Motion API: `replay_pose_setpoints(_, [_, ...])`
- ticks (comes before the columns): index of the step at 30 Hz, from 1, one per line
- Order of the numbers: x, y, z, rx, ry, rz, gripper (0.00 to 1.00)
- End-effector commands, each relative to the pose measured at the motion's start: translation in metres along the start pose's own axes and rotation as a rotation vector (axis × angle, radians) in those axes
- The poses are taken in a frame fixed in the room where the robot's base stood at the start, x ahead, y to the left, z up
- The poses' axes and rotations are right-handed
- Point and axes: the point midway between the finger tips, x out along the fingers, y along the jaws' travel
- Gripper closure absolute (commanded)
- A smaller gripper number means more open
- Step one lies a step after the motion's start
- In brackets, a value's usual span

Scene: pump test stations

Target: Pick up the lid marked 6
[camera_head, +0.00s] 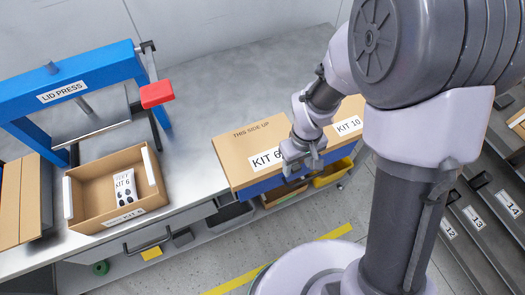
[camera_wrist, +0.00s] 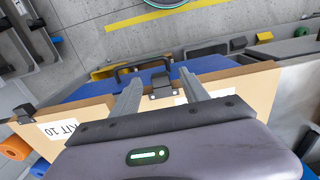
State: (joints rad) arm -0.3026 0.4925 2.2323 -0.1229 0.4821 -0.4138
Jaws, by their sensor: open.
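The lid marked KIT 6 (camera_head: 240,160) is a flat cardboard panel with "THIS SIDE UP" printed on it, lying on a blue support at the bench's front edge. My gripper (camera_head: 305,165) is over its right front part in the head view and hides part of its label. In the wrist view my gripper (camera_wrist: 160,82) is open, its two fingers reaching over the cardboard edge. A small dark tab (camera_wrist: 161,86) on that edge shows between the fingers. I cannot tell whether the fingers touch it.
A lid marked KIT 10 (camera_head: 350,115) lies just right of it. An open KIT 6 box (camera_head: 85,215) stands at left by the blue lid press (camera_head: 70,80) with its red handle. Bins (camera_head: 335,173) hang below the bench edge. The bench middle is clear.

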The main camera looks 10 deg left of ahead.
Motion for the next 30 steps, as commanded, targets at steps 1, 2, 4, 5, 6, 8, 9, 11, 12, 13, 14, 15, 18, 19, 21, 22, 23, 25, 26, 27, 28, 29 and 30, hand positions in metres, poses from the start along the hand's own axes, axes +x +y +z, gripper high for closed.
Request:
replay_pose_setpoints(1, [0.015, 0.000, 0.000, 0.000, -0.002, -0.001, 0.47])
replay_pose_setpoints(2, [0.018, 0.000, 0.000, 0.000, -0.001, -0.001, 0.47])
replay_pose_setpoints(4, [0.018, 0.000, 0.000, 0.001, 0.000, 0.000, 0.47])
replay_pose_setpoints(5, [0.017, 0.000, 0.000, 0.001, 0.000, 0.000, 0.47])
replay_pose_setpoints(6, [0.016, 0.000, 0.000, 0.001, 0.000, 0.000, 0.47])
replay_pose_setpoints(8, [0.016, 0.000, 0.000, 0.001, 0.000, 0.000, 0.47])
replay_pose_setpoints(9, [0.016, 0.000, 0.000, 0.001, 0.000, 0.000, 0.55])
replay_pose_setpoints(11, [0.016, 0.000, 0.000, 0.001, 0.000, 0.000, 0.67])
replay_pose_setpoints(12, [0.016, 0.000, 0.000, 0.001, 0.000, 0.000, 0.75])
replay_pose_setpoints(13, [0.016, 0.000, 0.000, 0.001, 0.000, 0.000, 0.81])
replay_pose_setpoints(14, [0.016, 0.000, 0.000, 0.001, 0.000, 0.000, 0.87])
replay_pose_setpoints(15, [0.016, 0.000, 0.000, 0.001, 0.000, 0.000, 0.94])
replay_pose_setpoints(18, [0.016, 0.000, 0.000, 0.000, 0.000, 0.000, 1.00])
replay_pose_setpoints(19, [0.016, 0.000, 0.000, 0.000, 0.000, 0.000, 1.00])
replay_pose_setpoints(21, [0.016, 0.000, 0.000, 0.000, 0.000, 0.000, 1.00])
replay_pose_setpoints(22, [0.016, 0.000, 0.000, 0.000, 0.000, 0.000, 1.00])
replay_pose_setpoints(23, [0.016, 0.000, 0.000, 0.001, 0.000, 0.000, 1.00])
replay_pose_setpoints(25, [0.015, 0.000, 0.000, 0.000, 0.000, 0.000, 1.00])
replay_pose_setpoints(26, [0.014, 0.000, 0.000, 0.000, 0.000, 0.000, 1.00])
replay_pose_setpoints(27, [0.012, 0.000, 0.000, 0.000, 0.001, 0.000, 1.00])
replay_pose_setpoints(28, [0.009, 0.000, 0.000, 0.000, 0.001, 0.000, 1.00])
replay_pose_setpoints(29, [0.006, 0.000, -0.001, 0.000, 0.001, 0.000, 1.00])
replay_pose_setpoints(30, [0.001, 0.000, -0.001, 0.000, 0.001, 0.000, 1.00])
